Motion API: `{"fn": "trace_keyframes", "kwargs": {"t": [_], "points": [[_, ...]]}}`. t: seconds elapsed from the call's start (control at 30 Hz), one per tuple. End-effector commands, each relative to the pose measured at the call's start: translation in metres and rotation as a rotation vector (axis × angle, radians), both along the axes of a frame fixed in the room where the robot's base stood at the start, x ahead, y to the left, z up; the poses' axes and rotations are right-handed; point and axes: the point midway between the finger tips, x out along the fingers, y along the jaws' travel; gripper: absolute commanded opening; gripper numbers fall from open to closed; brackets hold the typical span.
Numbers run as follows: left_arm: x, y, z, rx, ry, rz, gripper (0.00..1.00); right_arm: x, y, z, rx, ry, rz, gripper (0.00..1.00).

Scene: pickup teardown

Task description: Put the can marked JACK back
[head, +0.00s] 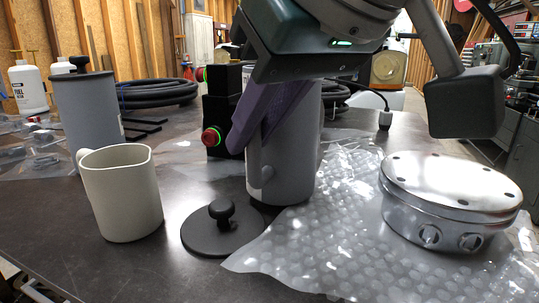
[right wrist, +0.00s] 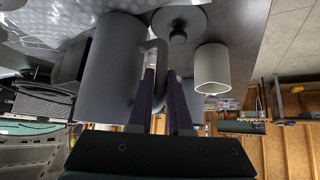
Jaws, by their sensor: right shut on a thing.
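A grey cylindrical can (head: 290,165) stands upright in the middle of the table in the head view. My right gripper (head: 242,142) is at its left side, its purple fingers shut on the can's handle. In the right wrist view, the can (right wrist: 112,65) has its handle between the fingertips (right wrist: 161,78). I cannot tell whether its base touches the table. No JACK marking shows on it. A second grey can (head: 88,105) with a black knobbed top stands at the left; no JACK marking is readable there. My left gripper is not in view.
A black knobbed lid (head: 210,235) lies in front of the held can. A cream mug (head: 122,195) stands left of it. Bubble wrap (head: 320,245) and a round metal housing (head: 450,190) are at the right. A black box with red buttons (head: 222,115) stands behind.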

Motion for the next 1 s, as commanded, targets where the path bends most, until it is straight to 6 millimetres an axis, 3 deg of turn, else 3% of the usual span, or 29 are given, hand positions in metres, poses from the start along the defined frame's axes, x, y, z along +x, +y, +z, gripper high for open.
{"fn": "trace_keyframes", "kwargs": {"t": [0.07, 0.47, 0.5, 0.73, 1.0], "points": [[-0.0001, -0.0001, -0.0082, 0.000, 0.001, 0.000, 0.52, 0.0000, 0.0010, -0.0116, 0.001, -0.003, 0.002, 0.00], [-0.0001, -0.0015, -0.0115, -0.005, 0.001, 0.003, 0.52, 0.0003, 0.0009, -0.0137, 0.001, -0.005, 0.002, 0.00], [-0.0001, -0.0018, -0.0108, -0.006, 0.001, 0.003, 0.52, -0.0003, 0.0006, -0.0141, 0.000, -0.001, 0.001, 0.19], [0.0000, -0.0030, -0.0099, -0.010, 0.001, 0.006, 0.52, -0.0003, 0.0005, -0.0135, -0.001, 0.000, 0.001, 0.45], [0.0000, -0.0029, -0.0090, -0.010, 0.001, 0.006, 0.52, -0.0002, 0.0004, -0.0128, -0.001, 0.000, 0.001, 0.47]]}}
